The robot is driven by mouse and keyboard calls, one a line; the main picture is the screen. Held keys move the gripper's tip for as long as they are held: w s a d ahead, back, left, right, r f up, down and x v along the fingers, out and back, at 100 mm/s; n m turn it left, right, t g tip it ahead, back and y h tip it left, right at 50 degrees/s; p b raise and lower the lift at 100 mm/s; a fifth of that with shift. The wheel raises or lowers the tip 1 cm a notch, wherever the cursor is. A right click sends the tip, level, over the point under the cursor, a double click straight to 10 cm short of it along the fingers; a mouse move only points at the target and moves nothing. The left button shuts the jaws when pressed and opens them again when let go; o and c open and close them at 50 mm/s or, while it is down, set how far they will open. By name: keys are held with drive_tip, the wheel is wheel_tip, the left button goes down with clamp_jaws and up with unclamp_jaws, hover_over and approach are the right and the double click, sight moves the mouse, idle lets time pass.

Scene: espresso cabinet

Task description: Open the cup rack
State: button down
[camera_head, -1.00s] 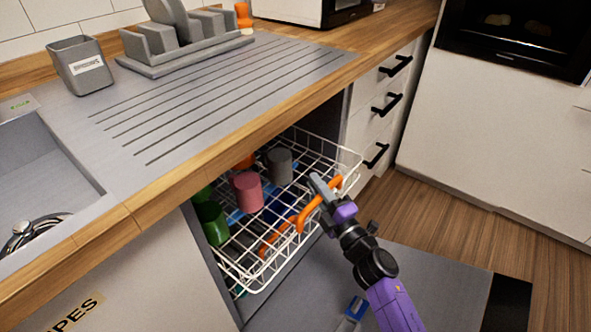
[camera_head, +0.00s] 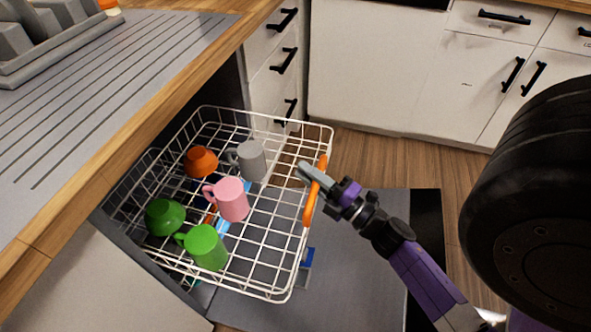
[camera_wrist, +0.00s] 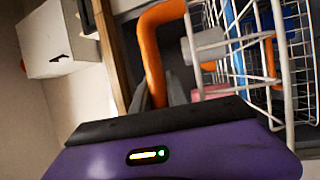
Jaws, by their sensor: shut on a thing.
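The cup rack (camera_head: 262,290) is a white wire basket, pulled well out from under the counter in the head view. It holds a pink mug (camera_head: 231,199), a grey mug (camera_head: 248,161), an orange cup (camera_head: 201,161), a dark green cup (camera_head: 164,217) and a bright green mug (camera_head: 206,247). An orange handle (camera_head: 314,195) runs along its front rim. My gripper (camera_head: 312,172) is shut on the handle, near its far end. The wrist view shows the orange handle (camera_wrist: 150,55) curving close in front of my gripper; the fingertips are partly hidden there.
Drawers with black handles (camera_head: 284,60) stand beyond the rack. White cabinets (camera_head: 385,70) line the back. Wooden floor (camera_head: 365,165) is clear between them.

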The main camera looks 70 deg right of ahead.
drive_tip(key=shift+s, duration=0.15)
drive_tip(key=c, duration=1.3)
unclamp_jaws()
drive_tip(key=v, duration=0.8)
